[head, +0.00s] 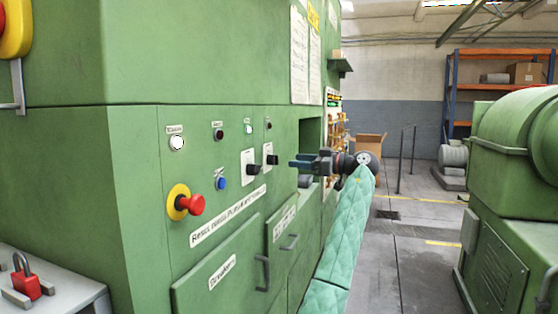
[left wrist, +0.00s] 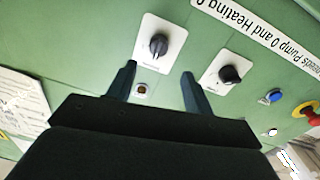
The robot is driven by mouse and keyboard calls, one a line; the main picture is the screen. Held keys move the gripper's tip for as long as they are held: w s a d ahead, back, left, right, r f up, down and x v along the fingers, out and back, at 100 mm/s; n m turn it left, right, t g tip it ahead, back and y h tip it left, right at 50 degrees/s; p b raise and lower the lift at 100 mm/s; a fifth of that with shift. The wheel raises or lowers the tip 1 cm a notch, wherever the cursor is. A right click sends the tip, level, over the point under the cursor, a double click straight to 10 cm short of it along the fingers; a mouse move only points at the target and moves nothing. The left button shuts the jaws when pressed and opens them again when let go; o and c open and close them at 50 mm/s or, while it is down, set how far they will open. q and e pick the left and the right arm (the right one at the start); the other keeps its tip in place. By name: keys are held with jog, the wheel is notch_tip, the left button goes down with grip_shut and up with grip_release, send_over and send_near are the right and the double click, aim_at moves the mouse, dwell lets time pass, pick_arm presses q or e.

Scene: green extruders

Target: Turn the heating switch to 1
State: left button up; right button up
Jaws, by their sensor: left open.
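Two black rotary switches on white plates sit on the green panel. The left switch (head: 252,168) and the right switch (head: 271,160) show in the head view. I cannot read which is the heating switch. In the left wrist view, one switch (left wrist: 158,45) lies ahead between the lines of the fingers, and the other switch (left wrist: 229,74) lies to its right. My left gripper (head: 292,163) is open and empty, close to the right switch; it also shows in the left wrist view (left wrist: 158,73). I see no contact in the left wrist view. My right gripper is not in view.
A red emergency stop (head: 194,205) on a yellow base and a blue button (head: 222,183) are on the panel. Small lamps line the top. Drawer handles (head: 263,273) stick out below. A green machine (head: 520,170) stands at right, with open floor (head: 420,215) between.

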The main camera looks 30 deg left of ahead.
aim_at(278, 160)
pick_arm(q)
jog(key=shift+n, duration=0.3)
jog(key=a, duration=0.5)
jog(key=s+a, duration=0.1)
jog(key=a, duration=0.1)
jog(key=shift+a+f, duration=0.25)
jog(key=shift+a, duration=0.15)
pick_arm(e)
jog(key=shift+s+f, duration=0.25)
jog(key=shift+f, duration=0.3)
pick_arm(q)
jog(key=shift+c, duration=0.4)
